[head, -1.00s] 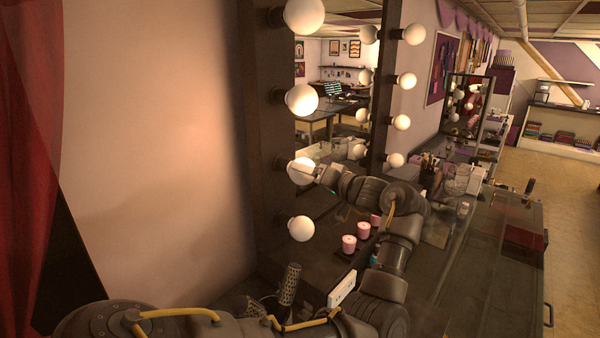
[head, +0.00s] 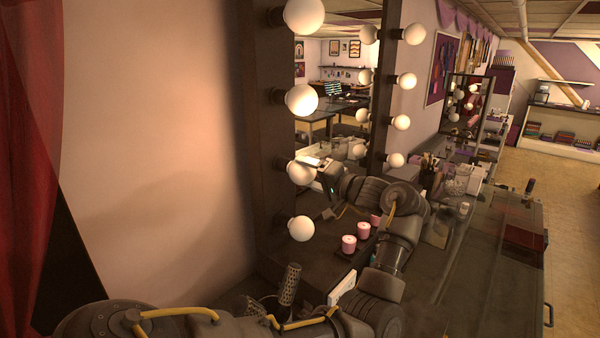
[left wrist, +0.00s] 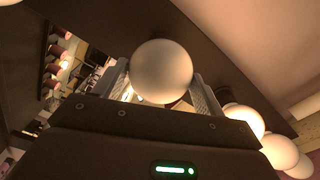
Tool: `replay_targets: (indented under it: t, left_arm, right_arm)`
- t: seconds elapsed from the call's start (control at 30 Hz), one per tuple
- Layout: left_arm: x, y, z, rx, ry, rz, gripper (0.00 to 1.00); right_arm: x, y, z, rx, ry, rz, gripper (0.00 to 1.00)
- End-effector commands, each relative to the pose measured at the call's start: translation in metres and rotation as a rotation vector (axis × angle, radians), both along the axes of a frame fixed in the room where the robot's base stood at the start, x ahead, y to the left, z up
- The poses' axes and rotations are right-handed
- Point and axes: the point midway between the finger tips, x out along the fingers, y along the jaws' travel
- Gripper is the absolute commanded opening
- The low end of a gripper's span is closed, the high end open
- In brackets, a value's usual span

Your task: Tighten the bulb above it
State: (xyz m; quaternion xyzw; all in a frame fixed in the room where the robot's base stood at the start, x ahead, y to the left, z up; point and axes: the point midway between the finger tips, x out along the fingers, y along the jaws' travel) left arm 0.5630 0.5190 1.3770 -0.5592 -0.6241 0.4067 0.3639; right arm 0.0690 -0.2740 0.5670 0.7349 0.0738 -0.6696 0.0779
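A round white bulb (head: 302,170), third down in the visible column on the mirror's left frame, has my left gripper (head: 320,168) at its right side in the head view. In the left wrist view the bulb (left wrist: 162,70) sits between the two pale fingers of my left gripper (left wrist: 163,88), one on each side. It looks duller there than the bulbs to the lower right. The finger edges lie very close to the bulb's outline; I cannot tell whether they press on it. The bulb's base is hidden behind it.
Neighbouring bulbs stand above (head: 301,100) and below (head: 301,228) on the dark frame (head: 270,150). The mirror glass repeats the bulbs. Bare wall lies left of the frame.

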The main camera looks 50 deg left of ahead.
Motion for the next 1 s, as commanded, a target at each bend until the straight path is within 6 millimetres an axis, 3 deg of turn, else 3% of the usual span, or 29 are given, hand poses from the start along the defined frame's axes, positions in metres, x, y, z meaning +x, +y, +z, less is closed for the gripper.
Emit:
replay_targets:
  t: [0.37, 1.0]
  left_arm:
    - [0.0, 0.0, -0.001, 0.002, -0.012, 0.001, 0.8]
    - [0.0, 0.0, 0.0, 0.042, -0.38, 0.001, 0.8]
  right_arm:
    - [0.0, 0.0, -0.002, 0.0, 0.0, 0.0, 0.0]
    - [0.0, 0.0, -0.033, 0.0, 0.0, 0.0, 0.0]
